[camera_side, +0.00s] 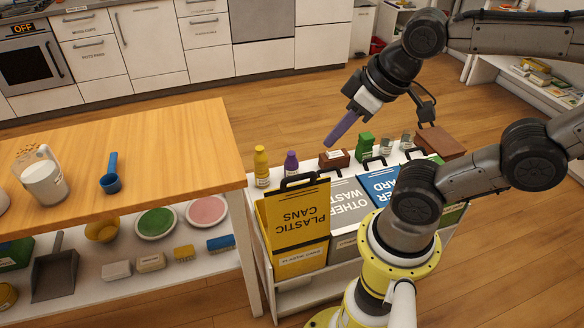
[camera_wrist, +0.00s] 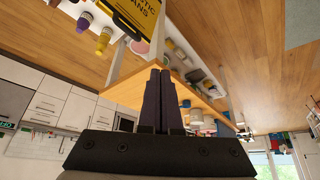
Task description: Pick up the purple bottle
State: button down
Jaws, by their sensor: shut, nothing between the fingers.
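The purple bottle (camera_side: 291,164) stands upright on the white shelf unit behind the yellow bin, just right of a yellow bottle (camera_side: 261,166). My gripper (camera_side: 328,143) is above the shelf unit, up and to the right of the purple bottle in the side view, and apart from it. Its long dark fingers are shut together with nothing between them. In the wrist view the shut fingers (camera_wrist: 161,72) fill the middle, and the purple bottle (camera_wrist: 84,22) shows at upper left, beside the yellow bottle (camera_wrist: 103,40).
A brown box (camera_side: 334,158), a green container (camera_side: 365,146) and small cans share the shelf top. Bins with raised lids, including a yellow one (camera_side: 296,225), stand in front. A wooden table (camera_side: 190,150) is at left, holding a jug (camera_side: 42,180) and a blue scoop (camera_side: 112,178).

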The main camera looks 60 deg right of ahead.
dwell(0.3)
grip_release()
dwell(0.4)
